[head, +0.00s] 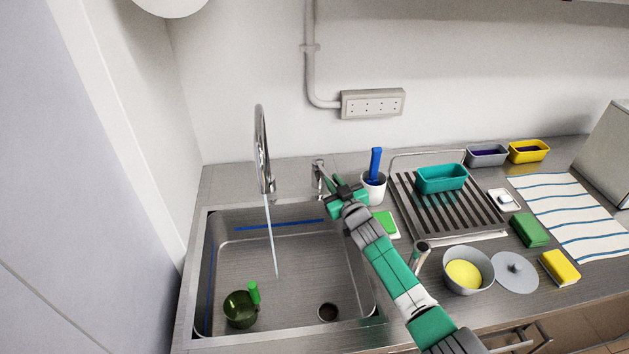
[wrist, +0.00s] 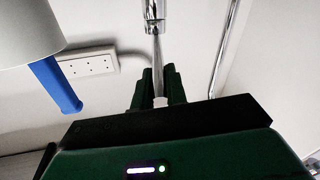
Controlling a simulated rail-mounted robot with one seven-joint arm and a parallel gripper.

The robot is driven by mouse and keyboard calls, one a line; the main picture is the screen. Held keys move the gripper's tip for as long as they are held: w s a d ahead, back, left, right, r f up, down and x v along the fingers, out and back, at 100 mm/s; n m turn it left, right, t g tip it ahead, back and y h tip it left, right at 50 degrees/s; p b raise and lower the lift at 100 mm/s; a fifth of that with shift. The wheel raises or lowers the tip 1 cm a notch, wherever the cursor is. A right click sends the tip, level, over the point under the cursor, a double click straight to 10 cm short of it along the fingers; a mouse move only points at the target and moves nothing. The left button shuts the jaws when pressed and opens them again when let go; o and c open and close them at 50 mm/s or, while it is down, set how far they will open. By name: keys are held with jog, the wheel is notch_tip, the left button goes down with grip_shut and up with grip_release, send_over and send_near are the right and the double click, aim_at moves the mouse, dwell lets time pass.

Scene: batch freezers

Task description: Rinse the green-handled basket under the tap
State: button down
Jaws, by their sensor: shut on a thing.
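The green-handled basket (head: 240,310) sits in the bottom left of the sink (head: 300,262), its bright green handle (head: 254,293) sticking up. The tap (head: 262,150) stands behind the sink, and a thin stream of water (head: 270,235) falls from its spout to the right of the basket, apart from it. My gripper (head: 328,182) is at the tap's lever post (head: 317,170), right of the spout. In the wrist view my gripper (wrist: 158,88) is shut on the thin tap lever (wrist: 156,50), which runs up to a chrome body.
A white cup with a blue-handled brush (head: 375,162) stands close right of my gripper. Beyond are a drying rack (head: 405,205) with a teal tub (head: 441,178), a grey bowl (head: 450,283), sponges and a striped cloth (head: 570,225). A wall rises left of the sink.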

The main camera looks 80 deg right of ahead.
jog(key=shift+r, duration=0.1)
jog(key=c, duration=1.4)
grip_release()
jog(key=p+v, duration=0.4)
jog(key=v, duration=0.4)
jog(key=shift+p, duration=0.3)
jog(key=shift+d, duration=0.1)
